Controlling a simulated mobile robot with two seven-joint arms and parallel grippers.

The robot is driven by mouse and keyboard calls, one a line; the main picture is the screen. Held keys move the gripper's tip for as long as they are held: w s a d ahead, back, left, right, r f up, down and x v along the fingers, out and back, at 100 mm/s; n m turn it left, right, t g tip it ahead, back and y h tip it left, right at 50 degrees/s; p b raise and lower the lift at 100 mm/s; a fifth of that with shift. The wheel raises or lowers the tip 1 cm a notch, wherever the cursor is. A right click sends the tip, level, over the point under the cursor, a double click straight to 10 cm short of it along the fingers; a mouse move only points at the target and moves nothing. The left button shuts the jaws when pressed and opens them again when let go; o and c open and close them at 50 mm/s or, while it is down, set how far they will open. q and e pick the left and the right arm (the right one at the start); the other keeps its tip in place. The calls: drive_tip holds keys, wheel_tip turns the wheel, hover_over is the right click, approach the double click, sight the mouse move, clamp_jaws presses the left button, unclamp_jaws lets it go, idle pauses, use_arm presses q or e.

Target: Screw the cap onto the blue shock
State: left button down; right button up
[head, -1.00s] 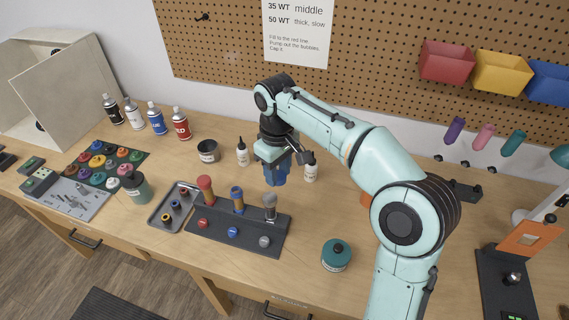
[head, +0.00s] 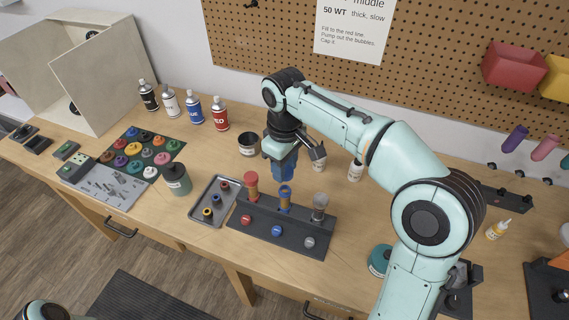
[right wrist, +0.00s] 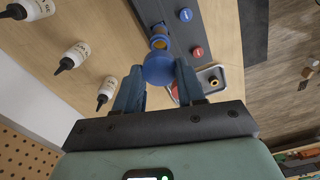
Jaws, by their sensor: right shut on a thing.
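The blue shock (head: 285,197) stands upright in the middle place of a dark stand (head: 262,223), between a red shock (head: 251,186) and a grey one (head: 319,207). My right gripper (head: 285,175) points down just behind and above the blue shock's top. In the right wrist view, a round blue cap (right wrist: 158,71) sits between the fingertips, and the gripper is shut on it. The blue shock with a gold ring (right wrist: 158,42) shows right beyond the cap; whether they touch I cannot tell. My left gripper is out of view.
A small tray (head: 197,213) with loose parts lies left of the stand. A green jar (head: 176,180), colour cans and a dark cup (head: 249,144) stand farther left and back. White bottles (right wrist: 75,55) stand behind the gripper. A teal jar (head: 379,260) is at right.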

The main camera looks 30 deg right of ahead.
sight(284, 188)
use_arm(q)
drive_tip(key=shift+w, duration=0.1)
use_arm(e)
drive_tip(key=shift+r, duration=0.1)
wheel_tip(284, 188, down, 2)
drive_tip(key=shift+w+b, duration=0.15)
drive_tip(key=shift+b, duration=0.15)
drive_tip(key=shift+f+b, duration=0.35)
drive_tip(key=shift+f, duration=1.05)
drive_tip(key=shift+f+b, duration=0.2)
drive_tip(key=shift+b, duration=0.15)
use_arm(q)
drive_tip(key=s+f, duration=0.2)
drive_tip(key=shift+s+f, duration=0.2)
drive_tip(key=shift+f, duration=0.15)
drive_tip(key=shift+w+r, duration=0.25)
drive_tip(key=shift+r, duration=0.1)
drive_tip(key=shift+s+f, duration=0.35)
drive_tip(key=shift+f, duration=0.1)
use_arm(e)
drive_tip(key=shift+f, duration=0.75)
